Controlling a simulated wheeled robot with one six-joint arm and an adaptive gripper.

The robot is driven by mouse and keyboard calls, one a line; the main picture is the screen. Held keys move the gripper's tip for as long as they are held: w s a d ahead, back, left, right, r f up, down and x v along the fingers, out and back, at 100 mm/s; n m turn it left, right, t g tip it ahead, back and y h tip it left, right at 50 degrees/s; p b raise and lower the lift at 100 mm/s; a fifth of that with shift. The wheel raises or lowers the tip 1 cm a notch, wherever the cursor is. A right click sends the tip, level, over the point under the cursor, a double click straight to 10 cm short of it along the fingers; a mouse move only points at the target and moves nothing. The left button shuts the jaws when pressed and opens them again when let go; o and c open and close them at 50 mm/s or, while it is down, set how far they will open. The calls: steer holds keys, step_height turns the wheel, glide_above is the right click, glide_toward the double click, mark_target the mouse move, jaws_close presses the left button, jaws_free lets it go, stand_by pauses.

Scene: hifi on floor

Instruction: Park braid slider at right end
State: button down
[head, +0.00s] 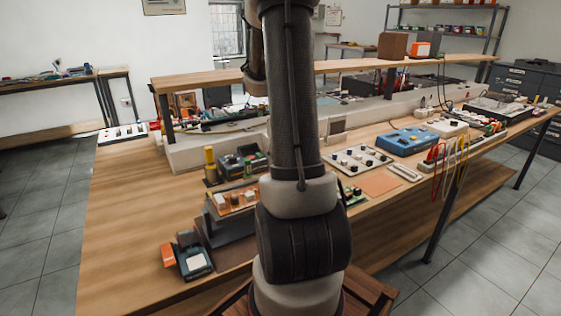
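I cannot make out the braid slider for certain; it may be too small or hidden behind my arm, which fills the middle of the head view. A raised dark stand (228,228) on the workbench, just left of my arm, carries a small board with orange-brown and white blocks (235,200). I cannot tell whether a slider is on it. My arm rises past the top edge of the picture, with another link beside it at the upper left. My gripper is not in view, so its opening and contents are hidden.
The wooden workbench (125,220) is clear at its left. A dark device with a pale screen (194,262) sits near its front. A knobbed white panel (358,160), a blue box (407,141) and hanging coloured leads (447,165) stand right. A raised shelf (345,66) spans the back.

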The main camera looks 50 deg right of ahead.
steer(key=c, duration=0.9)
jaws_free()
steer(key=shift+d, duration=0.25)
steer(key=shift+r, duration=0.1)
step_height(320, 180, up, 12)
steer(key=shift+f, duration=0.1)
steer(key=shift+s, duration=0.1)
